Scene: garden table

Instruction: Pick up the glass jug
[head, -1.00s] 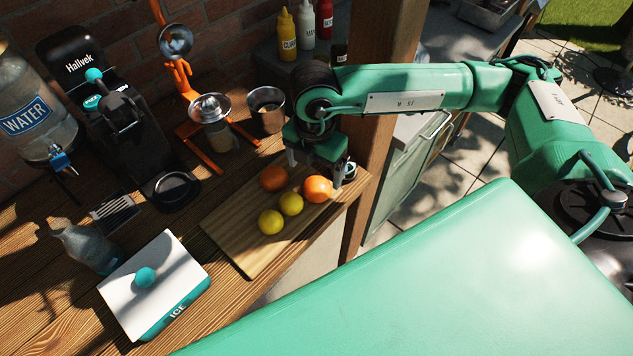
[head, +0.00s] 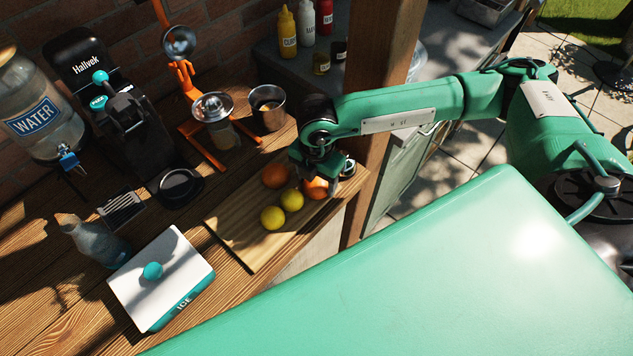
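A clear glass jug (head: 96,243) stands on the wooden table at the left, beside the white ice box (head: 190,262). Nothing touches it from my side. My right gripper (head: 321,178) is far to the right of the jug, pointing down over the right end of the cutting board (head: 243,238). It is at the right-hand orange (head: 316,188) and partly covers it. Its fingers are mostly hidden by the gripper body, so I cannot tell whether they are open or touch the orange. My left gripper is not in view.
Another orange (head: 274,176) and two lemons (head: 272,217) lie on the board. An orange juicer (head: 212,107), a metal cup (head: 267,107), a black machine (head: 125,130) and a water dispenser (head: 38,112) stand behind. A wooden post (head: 380,100) rises beside my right arm.

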